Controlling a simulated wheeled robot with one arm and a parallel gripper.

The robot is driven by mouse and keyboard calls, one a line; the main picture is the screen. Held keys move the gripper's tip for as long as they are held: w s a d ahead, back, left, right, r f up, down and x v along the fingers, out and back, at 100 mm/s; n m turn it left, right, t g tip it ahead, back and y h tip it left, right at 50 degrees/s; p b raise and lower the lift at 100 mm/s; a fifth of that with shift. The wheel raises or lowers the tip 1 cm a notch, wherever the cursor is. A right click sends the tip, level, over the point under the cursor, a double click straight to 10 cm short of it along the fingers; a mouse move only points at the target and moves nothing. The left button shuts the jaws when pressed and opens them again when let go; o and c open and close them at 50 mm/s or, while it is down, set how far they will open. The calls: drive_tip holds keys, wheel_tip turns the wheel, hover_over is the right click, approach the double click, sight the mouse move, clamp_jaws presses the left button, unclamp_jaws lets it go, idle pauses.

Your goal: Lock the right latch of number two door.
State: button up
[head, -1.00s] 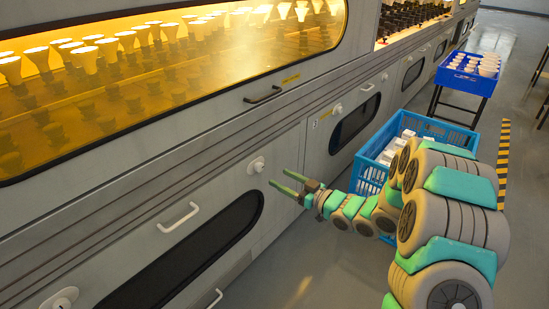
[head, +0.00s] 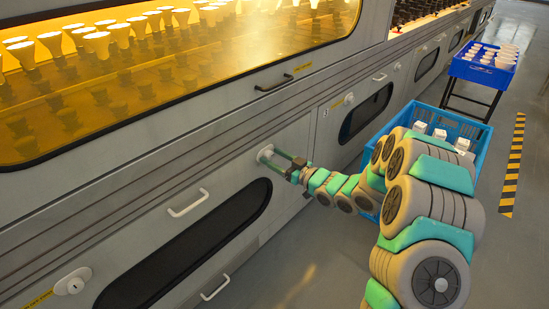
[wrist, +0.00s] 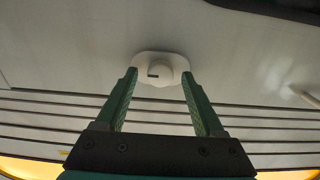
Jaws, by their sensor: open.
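The right latch (head: 265,153) of the near lower door (head: 150,235) is a white round knob on an oval plate, partly hidden by my gripper in the head view. It shows plainly in the wrist view (wrist: 160,68), with a short dark mark on its face. My gripper (head: 280,158) is open at it, with its green fingers pointing at the panel. In the wrist view my gripper's fingertips (wrist: 159,78) stand on either side of the knob, with gaps visible; I cannot tell whether they touch the plate. The door looks flush with the panel.
The left latch (head: 72,282) and a white handle (head: 188,203) are on the same front. A blue tray (head: 482,68) of bulbs is farther back. The floor aisle at right is clear.

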clamp_jaws()
idle(0.5)
idle(0.8)
